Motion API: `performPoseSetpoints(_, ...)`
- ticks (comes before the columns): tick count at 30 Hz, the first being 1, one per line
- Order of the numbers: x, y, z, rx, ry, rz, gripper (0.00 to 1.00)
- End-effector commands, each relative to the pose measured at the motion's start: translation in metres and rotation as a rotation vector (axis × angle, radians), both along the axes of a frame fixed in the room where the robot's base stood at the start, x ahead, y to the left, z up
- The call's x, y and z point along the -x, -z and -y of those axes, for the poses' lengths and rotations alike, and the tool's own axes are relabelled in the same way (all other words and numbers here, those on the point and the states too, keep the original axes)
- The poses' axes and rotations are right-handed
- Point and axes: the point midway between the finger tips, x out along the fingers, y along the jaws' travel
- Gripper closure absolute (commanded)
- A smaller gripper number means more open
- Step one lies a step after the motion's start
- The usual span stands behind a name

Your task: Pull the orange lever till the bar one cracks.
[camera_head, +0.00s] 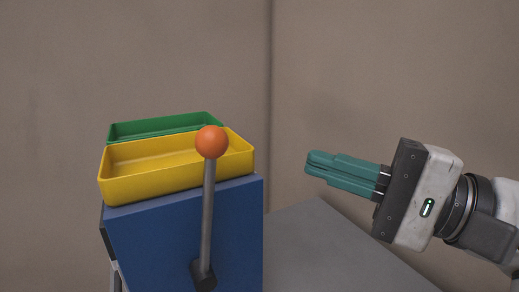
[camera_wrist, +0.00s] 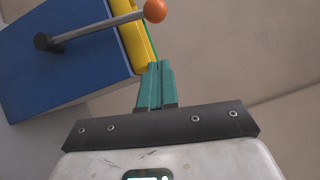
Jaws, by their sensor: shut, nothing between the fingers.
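The lever has an orange ball knob (camera_head: 211,142) on top of a grey rod (camera_head: 207,215). The rod stands nearly upright from a dark pivot (camera_head: 203,274) on the front of a blue machine body (camera_head: 160,240). My gripper (camera_head: 310,163) is shut and empty, with teal fingers pointing left, to the right of the knob and apart from it. In the wrist view, the orange knob (camera_wrist: 155,10) is at the top, beyond the fingertips (camera_wrist: 160,66). No bar that could crack can be made out.
A yellow tray (camera_head: 118,186) sits on top of the blue body, behind the knob, with a green tray (camera_head: 160,123) behind it. A grey surface (camera_head: 320,250) lies at lower right. Plain brown walls (camera_head: 400,70) stand behind. The space between my gripper and the knob is clear.

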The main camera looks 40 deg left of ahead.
Motion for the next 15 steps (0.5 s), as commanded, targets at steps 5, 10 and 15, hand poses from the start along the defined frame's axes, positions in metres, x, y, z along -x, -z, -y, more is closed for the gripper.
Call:
performPoseSetpoints(5, 0.008, -0.004, -0.036, -0.002, -0.004, -0.002, 1.00)
performPoseSetpoints(10, 0.025, -0.009, -0.057, -0.003, -0.003, -0.004, 1.00)
performPoseSetpoints(15, 0.036, -0.011, -0.065, -0.003, 0.000, -0.004, 1.00)
